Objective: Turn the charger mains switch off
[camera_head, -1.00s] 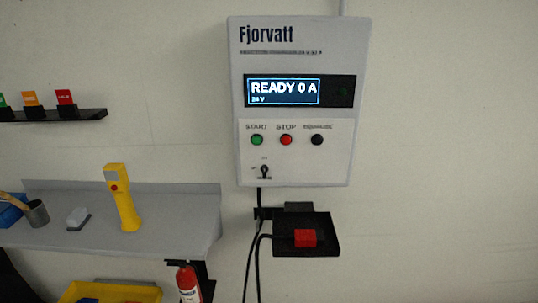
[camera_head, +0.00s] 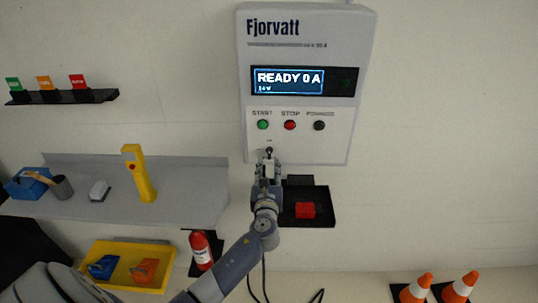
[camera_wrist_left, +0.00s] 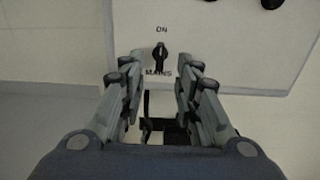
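The grey Fjorvatt charger (camera_head: 335,140) hangs on the wall, its display (camera_head: 290,81) reading READY 0 A. Its black mains switch (camera_head: 269,150) sits low on the front panel, partly hidden by my gripper in the head view. In the left wrist view the switch (camera_wrist_left: 159,56) stands upright between the labels ON above and MAINS below. My left gripper (camera_head: 267,163) is just below the switch in the head view. In the left wrist view the gripper (camera_wrist_left: 153,72) has its fingers apart, empty, with the switch seen between and beyond the tips. Contact is not visible.
START (camera_head: 263,125), STOP (camera_head: 290,125) and a black button (camera_head: 319,126) sit above the switch. A black shelf (camera_head: 322,217) with a red connector (camera_head: 305,210) is below the charger. A grey shelf (camera_head: 190,190) and fire extinguisher (camera_head: 201,250) are left; cones (camera_head: 462,286) lower right.

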